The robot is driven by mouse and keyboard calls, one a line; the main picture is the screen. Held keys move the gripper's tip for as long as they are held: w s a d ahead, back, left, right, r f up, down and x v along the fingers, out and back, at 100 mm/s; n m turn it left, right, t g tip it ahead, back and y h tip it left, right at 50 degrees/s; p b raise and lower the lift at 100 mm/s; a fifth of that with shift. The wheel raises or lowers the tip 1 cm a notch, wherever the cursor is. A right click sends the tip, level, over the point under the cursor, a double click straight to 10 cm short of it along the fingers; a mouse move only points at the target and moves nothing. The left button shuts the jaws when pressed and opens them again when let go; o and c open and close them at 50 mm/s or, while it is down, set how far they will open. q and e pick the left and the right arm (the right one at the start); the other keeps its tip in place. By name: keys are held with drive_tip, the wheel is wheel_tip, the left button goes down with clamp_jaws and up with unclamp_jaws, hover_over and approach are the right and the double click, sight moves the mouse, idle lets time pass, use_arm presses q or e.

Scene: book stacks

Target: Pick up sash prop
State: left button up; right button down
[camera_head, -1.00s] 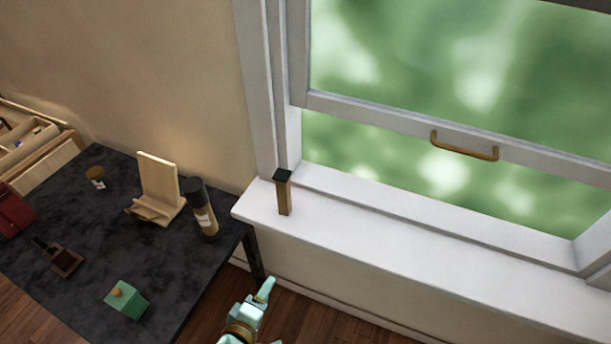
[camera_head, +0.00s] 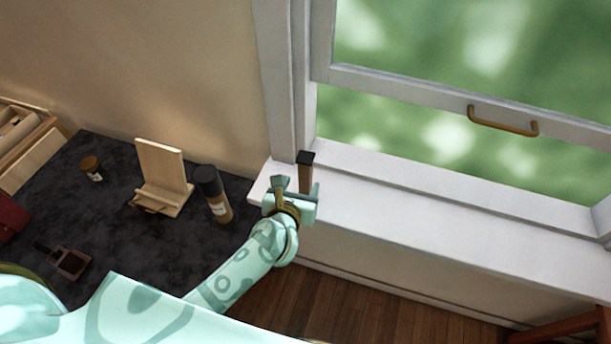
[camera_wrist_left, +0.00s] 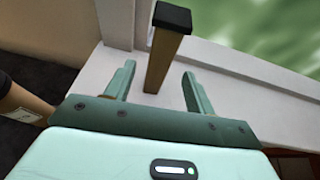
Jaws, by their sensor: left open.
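The sash prop (camera_head: 306,174) is a short wooden post with a black cap. It stands upright on the white window sill (camera_head: 400,208), near the sill's left end. My left gripper (camera_head: 298,188) is at the prop, with its fingers pointing toward it, and hides the prop's lower part in the head view. In the left wrist view the prop (camera_wrist_left: 160,62) stands just beyond and between the two open fingertips (camera_wrist_left: 158,70), with no contact visible. My right gripper is not in view.
The raised window sash with its brass handle (camera_head: 502,121) is above the sill. A dark table (camera_head: 120,220) at left holds a black-capped bottle (camera_head: 214,194), a wooden stand (camera_head: 163,178), a small jar (camera_head: 91,168) and a dark wooden item (camera_head: 70,262). The sill right of the prop is clear.

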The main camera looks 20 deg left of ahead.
use_arm(q)
drive_tip(key=shift+x, duration=1.2)
drive_tip(key=x, duration=0.2)
drive_tip(key=b+x, duration=0.1)
drive_tip(key=x, duration=0.2)
drive_tip(key=shift+w+r, duration=0.15)
drive_tip(key=shift+w, duration=0.2)
drive_tip(key=shift+r, duration=0.1)
drive_tip(key=c, duration=1.1)
